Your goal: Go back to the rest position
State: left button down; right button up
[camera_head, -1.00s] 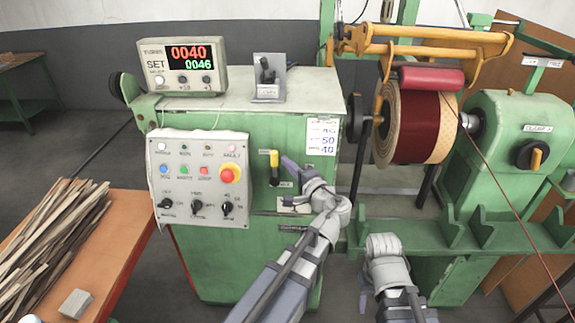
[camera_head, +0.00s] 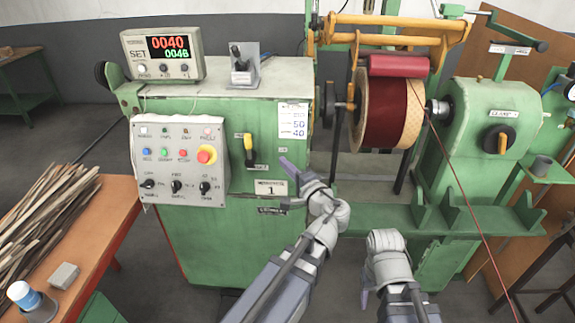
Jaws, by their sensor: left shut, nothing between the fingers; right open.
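My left gripper (camera_head: 287,190) is in front of the green machine cabinet (camera_head: 215,255), right of the number 1 label and below the yellow-handled lever (camera_head: 249,150). It is shut with nothing in it, and is apart from the lever in the picture. My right gripper (camera_head: 366,286) is low in the middle right, in front of the machine's green rail. It is open and empty, and its fingers are partly hidden by its wrist. The dark red coil (camera_head: 385,115) is on the winder shaft behind and above both arms.
A control panel (camera_head: 180,160) with a red stop button is left of my arms. A counter box (camera_head: 162,55) stands on the cabinet. A red wire slants down at right.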

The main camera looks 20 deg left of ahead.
pick_arm(q)
jog(key=shift+d, duration=0.1)
jog(key=s+d+f+n+g+h+p, duration=0.1)
jog(key=s+d+f+n+g+h, duration=0.2)
jog(key=f, duration=0.4)
jog(key=s+d+f+n+g+h+p, duration=0.1)
jog(key=s+d+f+g+h, duration=0.25)
jog(key=s+f, duration=0.25)
jog(key=s+d+f+g+h, duration=0.5)
jog(key=s+d, duration=0.5)
jog(key=d, duration=0.2)
jog(key=shift+f+h+p, duration=0.2)
jog(key=shift+h+p, duration=0.15)
jog(key=shift+p, duration=0.05)
